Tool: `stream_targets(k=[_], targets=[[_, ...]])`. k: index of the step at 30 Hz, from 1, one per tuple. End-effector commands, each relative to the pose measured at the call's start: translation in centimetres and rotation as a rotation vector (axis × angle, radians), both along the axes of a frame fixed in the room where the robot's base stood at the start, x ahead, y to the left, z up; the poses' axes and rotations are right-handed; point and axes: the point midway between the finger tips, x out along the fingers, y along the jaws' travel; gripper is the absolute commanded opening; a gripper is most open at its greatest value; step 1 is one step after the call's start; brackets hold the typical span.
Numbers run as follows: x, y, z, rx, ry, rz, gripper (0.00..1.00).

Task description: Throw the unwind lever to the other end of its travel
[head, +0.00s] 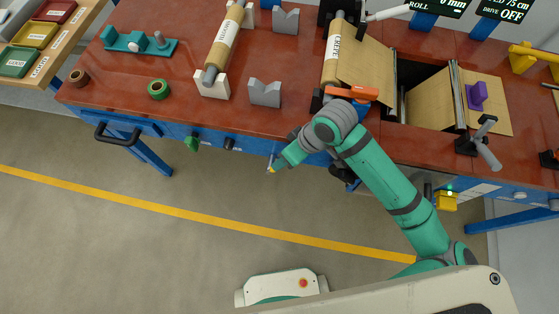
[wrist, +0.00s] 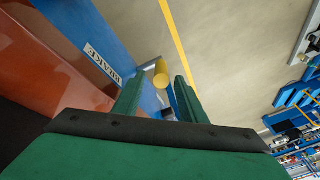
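A lever with a yellow knob (wrist: 161,75) stands out from the blue front panel, by a label reading BRAKE (wrist: 103,62) in the wrist view. Its tip (head: 271,169) shows below the table's front edge in the head view. No label reading unwind is legible, so I cannot tell for certain that this is the unwind lever. My gripper (head: 287,157) is open, its two green fingers (wrist: 158,88) apart. The yellow knob appears between them in the wrist view, beyond the fingertips; nothing is gripped. My wrist and arm hide part of the table edge.
The CREPE roll (head: 332,55) sits behind my wrist, with an orange bar (head: 352,93) close to it. A grey crank (head: 486,150) juts out at the right. The floor before the table is clear.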

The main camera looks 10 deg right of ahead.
Motion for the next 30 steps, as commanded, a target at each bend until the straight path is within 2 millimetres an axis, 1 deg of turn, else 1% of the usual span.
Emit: stream_targets(k=[1,3,9,13,20,23,24,25,29,30], targets=[[-0.1,-0.4,0.9,-0.002,-0.001,0.001,0.38],[-0.3,-0.8,2.0,-0.003,0.0,0.001,0.38],[-0.6,-1.7,4.1,-0.001,0.0,-0.002,0.38],[-0.6,-1.7,4.5,0.0,0.001,0.001,0.38],[-0.6,-1.6,4.6,0.001,0.002,0.004,0.38],[-0.7,-1.6,4.5,0.0,0.001,0.001,0.16],[-0.7,-1.8,4.3,0.001,-0.001,-0.004,0.07],[-0.8,-1.9,4.1,0.001,-0.002,-0.009,0.0],[-1.7,-3.2,2.4,0.005,-0.013,-0.055,0.0],[-2.1,-3.6,1.7,0.007,-0.017,-0.072,0.0]])
